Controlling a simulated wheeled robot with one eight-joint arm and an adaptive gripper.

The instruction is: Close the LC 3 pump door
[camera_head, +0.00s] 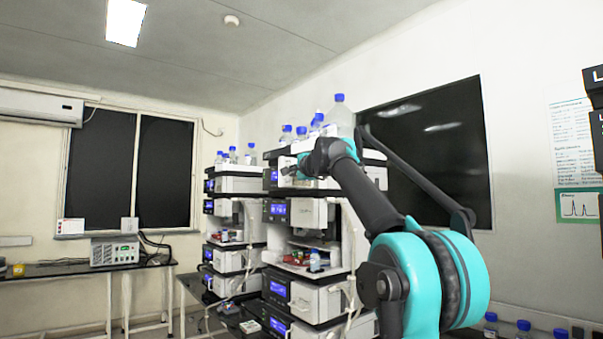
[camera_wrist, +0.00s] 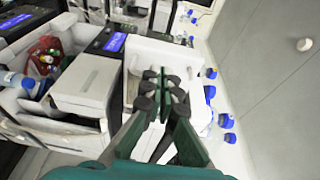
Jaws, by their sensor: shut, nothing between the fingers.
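Two column stacks of white and dark instrument modules stand in the head view; the nearer stack (camera_head: 308,215) is in front of my arm. I cannot read any labels, so I cannot tell which module is the LC 3 pump. My gripper (camera_wrist: 163,82) is shut and empty. In the wrist view it is in front of a white top module (camera_wrist: 165,50), which has a pale recessed-looking front; whether they touch is unclear. A white front panel (camera_wrist: 88,85) is on the module below, beside a blue display (camera_wrist: 115,42). The gripper and arm partly hide the module fronts.
Blue-capped bottles (camera_wrist: 228,122) stand on top of the stack, close to the gripper. A tray compartment with vials and bottles (camera_wrist: 45,60) is lower down. The farther stack (camera_head: 233,225) stands to the left. A side bench (camera_head: 60,270) is at the far left.

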